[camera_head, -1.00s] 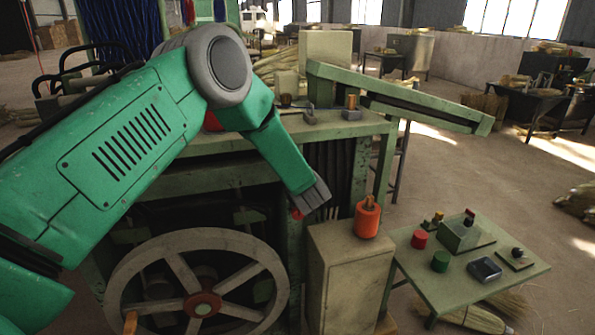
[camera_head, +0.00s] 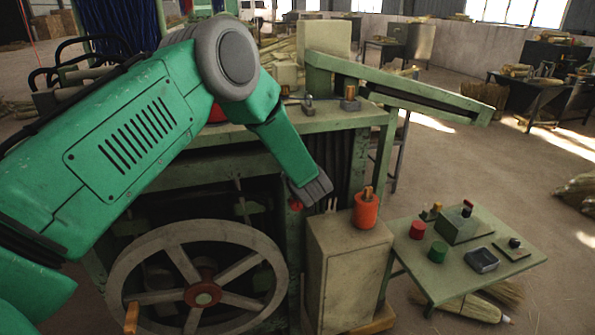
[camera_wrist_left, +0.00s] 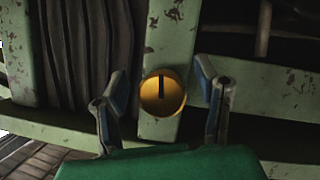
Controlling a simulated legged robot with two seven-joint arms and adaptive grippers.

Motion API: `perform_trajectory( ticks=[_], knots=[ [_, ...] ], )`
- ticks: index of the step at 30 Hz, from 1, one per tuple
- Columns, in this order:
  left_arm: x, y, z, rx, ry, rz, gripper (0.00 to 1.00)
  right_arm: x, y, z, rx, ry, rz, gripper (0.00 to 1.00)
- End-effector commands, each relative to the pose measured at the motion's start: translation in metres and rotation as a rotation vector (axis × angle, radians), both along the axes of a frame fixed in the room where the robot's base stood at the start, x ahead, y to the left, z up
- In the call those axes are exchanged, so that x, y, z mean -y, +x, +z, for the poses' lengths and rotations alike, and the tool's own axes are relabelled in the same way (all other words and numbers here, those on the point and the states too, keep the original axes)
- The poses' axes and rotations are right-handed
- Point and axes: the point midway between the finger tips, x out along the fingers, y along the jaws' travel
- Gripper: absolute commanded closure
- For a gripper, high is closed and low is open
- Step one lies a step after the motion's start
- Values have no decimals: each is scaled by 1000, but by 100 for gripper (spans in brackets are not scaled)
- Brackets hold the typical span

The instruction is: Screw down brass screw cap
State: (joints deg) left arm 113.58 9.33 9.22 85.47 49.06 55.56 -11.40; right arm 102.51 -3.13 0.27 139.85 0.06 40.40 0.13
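The brass screw cap (camera_wrist_left: 162,92) shows in the left wrist view as a round yellow disc with a dark upright slot. It sits against a worn green post of the machine. My left gripper (camera_wrist_left: 160,92) is open, with one finger on each side of the cap and a gap to it on both sides. In the head view my left gripper (camera_head: 318,194) is in front of the machine, above the grey-green cabinet, and the cap cannot be made out there. My right gripper is in neither view.
An orange spool (camera_head: 365,211) stands on the cabinet (camera_head: 348,280) just right of my left gripper. A spoked wheel (camera_head: 203,292) is below. A small green table (camera_head: 500,268) with buttons and boxes stands at the right. The machine's tabletop (camera_head: 330,117) is behind.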

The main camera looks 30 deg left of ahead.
Motion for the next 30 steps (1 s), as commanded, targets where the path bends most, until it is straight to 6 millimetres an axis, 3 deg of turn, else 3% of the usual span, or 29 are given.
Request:
perform_trajectory(
  ticks=[8,21,30],
  knots=[
    [6,-8,7,4,1,1,44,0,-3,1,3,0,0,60],
    [62,-66,36,0,1,-2,44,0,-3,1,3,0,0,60],
    [74,-81,43,-1,1,1,44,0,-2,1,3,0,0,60]
  ],
)
